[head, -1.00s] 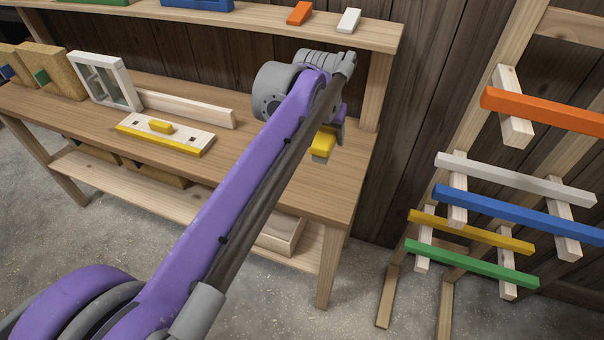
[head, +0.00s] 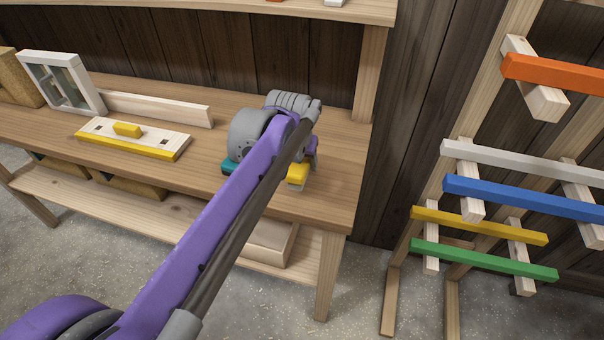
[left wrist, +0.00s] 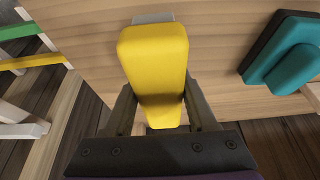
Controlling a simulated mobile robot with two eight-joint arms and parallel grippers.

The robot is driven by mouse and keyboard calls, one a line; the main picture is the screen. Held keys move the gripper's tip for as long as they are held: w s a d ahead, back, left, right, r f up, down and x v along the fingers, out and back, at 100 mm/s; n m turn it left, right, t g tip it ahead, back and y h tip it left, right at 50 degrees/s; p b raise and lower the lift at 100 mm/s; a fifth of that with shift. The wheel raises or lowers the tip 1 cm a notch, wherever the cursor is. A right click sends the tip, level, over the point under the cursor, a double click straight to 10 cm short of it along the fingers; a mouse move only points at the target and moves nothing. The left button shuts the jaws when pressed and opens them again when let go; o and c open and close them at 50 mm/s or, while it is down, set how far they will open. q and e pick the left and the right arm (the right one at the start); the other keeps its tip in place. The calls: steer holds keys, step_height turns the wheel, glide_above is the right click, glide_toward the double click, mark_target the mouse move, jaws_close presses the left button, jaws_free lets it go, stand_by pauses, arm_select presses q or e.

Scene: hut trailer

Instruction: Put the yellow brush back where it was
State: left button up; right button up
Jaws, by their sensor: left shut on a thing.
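The yellow brush (head: 298,173) is in my left gripper, over the right end of the wooden workbench (head: 335,190). In the left wrist view the brush (left wrist: 153,55) shows as a rounded yellow block with a grey part at its far end. The two dark fingers of my left gripper (left wrist: 160,105) are shut on its sides. I cannot tell whether the brush touches the bench top. A teal brush-like block (head: 229,165) sits on the bench, partly hidden by my left arm; it also shows in the left wrist view (left wrist: 285,60), apart from the yellow brush. My right gripper is not in view.
A white board with a yellow edge (head: 110,143), a pale wooden bar (head: 160,108) and a white frame (head: 62,80) stand on the bench to the left. A rack with coloured bars (head: 520,200) stands at right. An upper shelf (head: 330,12) overhangs the back.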

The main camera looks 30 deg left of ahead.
arm_select(q)
steer(key=shift+f+b, duration=0.3)
steer(key=shift+f, duration=1.5)
steer(key=shift+f, duration=0.1)
steer(key=o, duration=1.3)
steer(key=p+v, duration=0.2)
steer(key=v, duration=1)
steer(key=shift+s, duration=0.15)
steer(key=s+d+f+m, duration=0.1)
steer(key=s+d+f, duration=0.2)
steer(key=s+f, duration=0.3)
steer(key=s+d+f, duration=0.3)
steer(key=s+f, duration=0.3)
steer(key=f, duration=0.1)
steer(key=s+d+f+m+h, duration=0.1)
steer(key=s+d+f, duration=0.2)
steer(key=s+f, duration=0.3)
steer(key=shift+s+d+f+m+t, duration=0.1)
steer(key=shift+s+f+m+t, duration=0.1)
steer(key=shift+f+m+t, duration=0.15)
